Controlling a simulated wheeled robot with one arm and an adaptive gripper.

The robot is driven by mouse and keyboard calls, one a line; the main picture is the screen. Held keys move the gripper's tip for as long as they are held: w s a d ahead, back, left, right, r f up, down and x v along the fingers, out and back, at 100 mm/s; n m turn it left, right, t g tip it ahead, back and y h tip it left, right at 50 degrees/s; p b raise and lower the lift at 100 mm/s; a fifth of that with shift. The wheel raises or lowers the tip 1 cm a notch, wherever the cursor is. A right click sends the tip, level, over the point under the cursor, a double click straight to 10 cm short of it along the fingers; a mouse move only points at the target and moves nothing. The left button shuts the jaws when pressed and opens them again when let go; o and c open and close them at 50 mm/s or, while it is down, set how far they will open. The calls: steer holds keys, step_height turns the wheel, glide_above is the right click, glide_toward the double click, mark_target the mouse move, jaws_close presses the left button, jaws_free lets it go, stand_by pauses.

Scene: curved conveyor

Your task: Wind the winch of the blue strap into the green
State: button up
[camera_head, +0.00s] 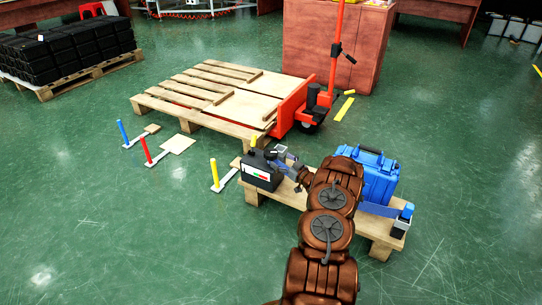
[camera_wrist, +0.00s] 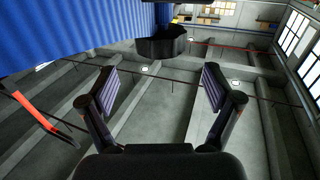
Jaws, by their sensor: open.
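A blue strap (camera_head: 380,209) shows low along the right part of the wooden pallet (camera_head: 372,235), beside a blue case (camera_head: 372,178). It runs to a small grey fitting with a blue top (camera_head: 406,217) at the right end, possibly the winch. A black canister (camera_head: 260,174) with a white, red and green label stands at the left end. My gripper (camera_head: 284,158) is right beside the canister; its contact is unclear. In the wrist view my gripper (camera_wrist: 160,90) is open with nothing between its fingers. A blue ribbed surface (camera_wrist: 75,35) fills the upper left there.
A larger pallet (camera_head: 205,95) with an orange pallet jack (camera_head: 300,107) stands behind. Blue, red (camera_head: 147,152) and yellow posts stand on the floor to the left. Black crates (camera_head: 65,50) are at the back left. The green floor at front left and right is clear.

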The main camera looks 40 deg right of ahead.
mark_target(270, 152)
steer(key=shift+w+d+b, duration=0.15)
steer(key=shift+w+b, duration=0.95)
steer(key=shift+w, duration=2.6)
steer(key=c, duration=1.1)
steer(key=shift+c, duration=0.2)
steer(key=shift+r+m+h+p, duration=0.15)
steer(key=shift+m+h+p, duration=0.15)
steer(key=shift+h+p, duration=0.2)
